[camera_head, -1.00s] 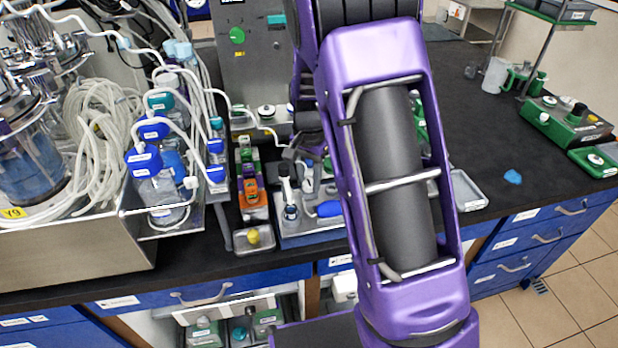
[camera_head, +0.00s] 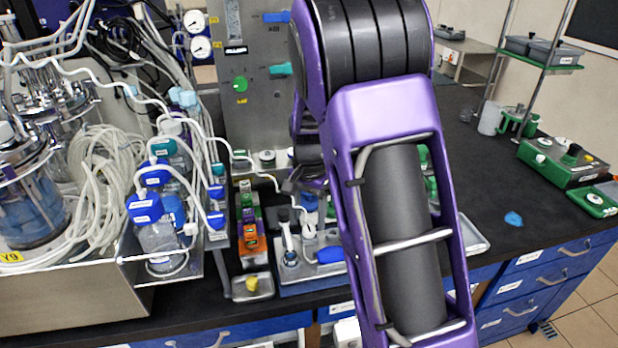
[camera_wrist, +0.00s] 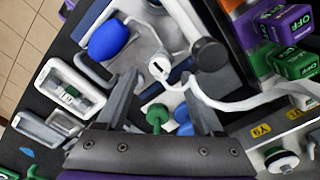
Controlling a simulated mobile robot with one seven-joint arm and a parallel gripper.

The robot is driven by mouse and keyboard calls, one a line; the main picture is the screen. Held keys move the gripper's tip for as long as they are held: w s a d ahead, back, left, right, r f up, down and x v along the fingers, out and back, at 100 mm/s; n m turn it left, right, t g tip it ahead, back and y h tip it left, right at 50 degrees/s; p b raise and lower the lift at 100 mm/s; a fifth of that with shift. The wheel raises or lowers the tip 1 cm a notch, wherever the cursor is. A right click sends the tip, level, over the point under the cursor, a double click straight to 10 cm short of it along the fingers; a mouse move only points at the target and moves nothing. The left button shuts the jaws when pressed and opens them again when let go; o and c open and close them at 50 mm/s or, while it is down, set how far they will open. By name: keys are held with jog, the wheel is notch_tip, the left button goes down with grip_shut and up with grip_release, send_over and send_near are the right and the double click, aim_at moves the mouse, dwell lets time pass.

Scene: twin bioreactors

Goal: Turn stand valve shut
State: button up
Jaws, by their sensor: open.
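My gripper (camera_wrist: 160,80) is open, its two grey fingers apart with nothing clamped between them. In the wrist view a green knob (camera_wrist: 157,114) shows in the gap, nearer the gripper's base. Beyond the fingertips is a white fitting (camera_wrist: 158,68) over a blue-and-white tray area. I cannot tell for sure which part is the stand valve, or whether the knob is its handle. In the head view my dark gripper (camera_head: 307,176) is partly hidden by my purple arm, above the bench tray (camera_head: 300,285) holding a small white stand (camera_head: 310,236).
A dark cylinder (camera_wrist: 208,54) and a white tube (camera_wrist: 235,103) lie close to the right finger. A blue bulb (camera_wrist: 108,40) is at upper left. Orange and purple labelled blocks (camera_wrist: 283,28) crowd the upper right. The bench right of my arm (camera_head: 485,190) is mostly clear.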

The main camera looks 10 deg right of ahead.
aim_at(309, 228)
notch_tip(309, 228, up, 14)
jog(key=p, duration=0.1)
jog(key=shift+r, duration=0.1)
